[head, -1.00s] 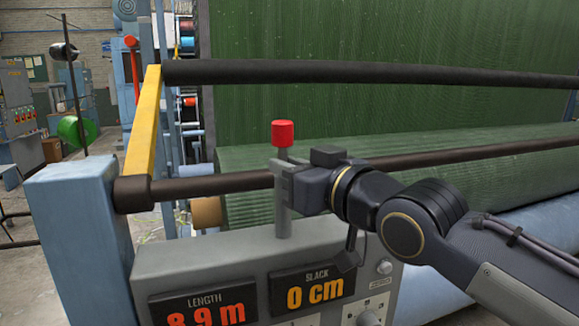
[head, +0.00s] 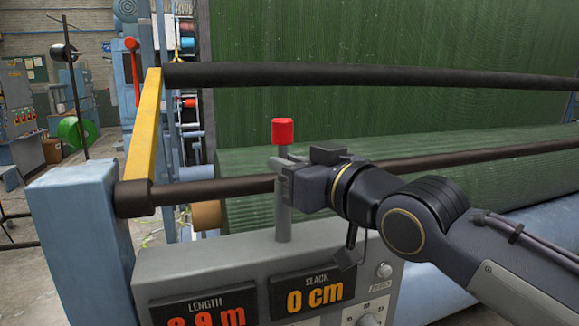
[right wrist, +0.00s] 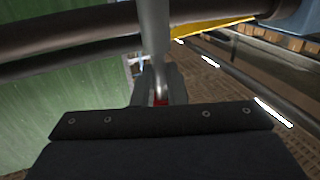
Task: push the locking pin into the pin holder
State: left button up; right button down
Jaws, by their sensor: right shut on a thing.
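The locking pin (head: 283,131) has a red cap on a grey shaft and stands upright above a grey console. My right gripper (head: 282,176) comes in from the right and is shut around the grey shaft below the cap. In the right wrist view the shaft (right wrist: 155,35) runs down from the top edge between the fingers (right wrist: 160,88), with a bit of red beyond them. The grey post below the fingers meets the console top; I cannot tell where the pin ends and the pin holder begins. My left gripper is not in view.
A dark bar (head: 225,188) runs across just behind the pin, another higher up. A yellow arm (head: 145,125) and a blue post (head: 75,235) stand at left. Green turf (head: 400,120) fills the back.

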notch_tip(320, 180, up, 7)
jog(key=p, duration=0.5)
dwell(0.9)
notch_tip(320, 180, down, 9)
jog(key=b, duration=0.8)
dwell(2.8)
jog(key=c, duration=1.4)
grip_release()
